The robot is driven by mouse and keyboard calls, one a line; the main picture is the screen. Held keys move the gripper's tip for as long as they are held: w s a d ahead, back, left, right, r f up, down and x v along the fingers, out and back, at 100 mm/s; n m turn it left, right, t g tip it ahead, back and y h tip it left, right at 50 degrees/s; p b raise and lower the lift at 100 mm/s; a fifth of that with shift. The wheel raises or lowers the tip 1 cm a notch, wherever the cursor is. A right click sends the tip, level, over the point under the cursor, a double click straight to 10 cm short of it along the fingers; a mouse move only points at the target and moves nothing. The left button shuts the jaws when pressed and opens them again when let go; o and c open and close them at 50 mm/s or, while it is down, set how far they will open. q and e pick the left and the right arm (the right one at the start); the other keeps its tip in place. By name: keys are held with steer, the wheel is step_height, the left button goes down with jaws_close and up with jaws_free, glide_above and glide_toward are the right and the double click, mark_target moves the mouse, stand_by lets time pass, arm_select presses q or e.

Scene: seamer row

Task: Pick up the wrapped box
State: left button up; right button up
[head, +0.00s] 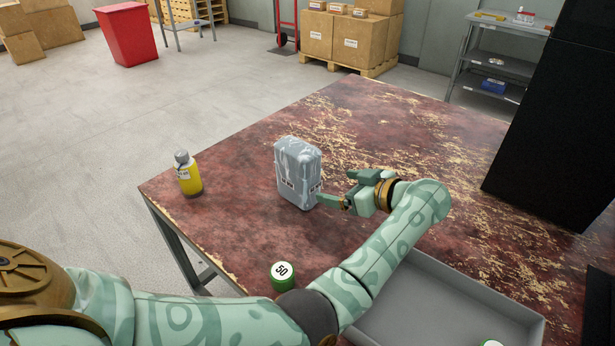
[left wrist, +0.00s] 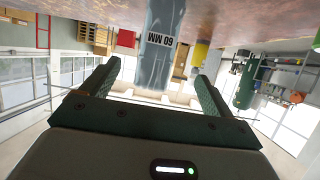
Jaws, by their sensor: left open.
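The wrapped box (head: 297,172) stands upright on the worn red table (head: 240,235), in grey, shiny wrapping with a dark printed label. My left gripper (head: 338,188) is open just right of the box in the head view, its fingers pointing left at it. The near fingertip is close to the box's lower right side; I cannot tell if it touches. In the left wrist view, which is upside down, the box (left wrist: 158,45) appears between the two spread fingers (left wrist: 157,78), with nothing gripped. My right gripper is not in view.
A yellow bottle (head: 189,176) stands near the table's left edge. A green round item marked 50 (head: 283,277) lies close to my left arm. A grey tray (head: 475,290) is under and right of the arm. A tall black block (head: 555,120) stands at the right. The table behind the box is clear.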

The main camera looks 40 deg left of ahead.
mark_target(314, 181)
arm_select(q)
steer(key=b+x, duration=0.2)
steer(key=x, duration=0.6)
steer(key=shift+d, duration=0.1)
steer(key=b+x, duration=0.3)
steer(key=x, duration=0.2)
steer(key=shift+w+b, duration=0.25)
steer(key=shift+b, duration=0.15)
steer(key=shift+a+r, duration=0.1)
steer(key=shift+a, duration=0.15)
steer(key=shift+r, duration=0.25)
steer(key=c, duration=1.3)
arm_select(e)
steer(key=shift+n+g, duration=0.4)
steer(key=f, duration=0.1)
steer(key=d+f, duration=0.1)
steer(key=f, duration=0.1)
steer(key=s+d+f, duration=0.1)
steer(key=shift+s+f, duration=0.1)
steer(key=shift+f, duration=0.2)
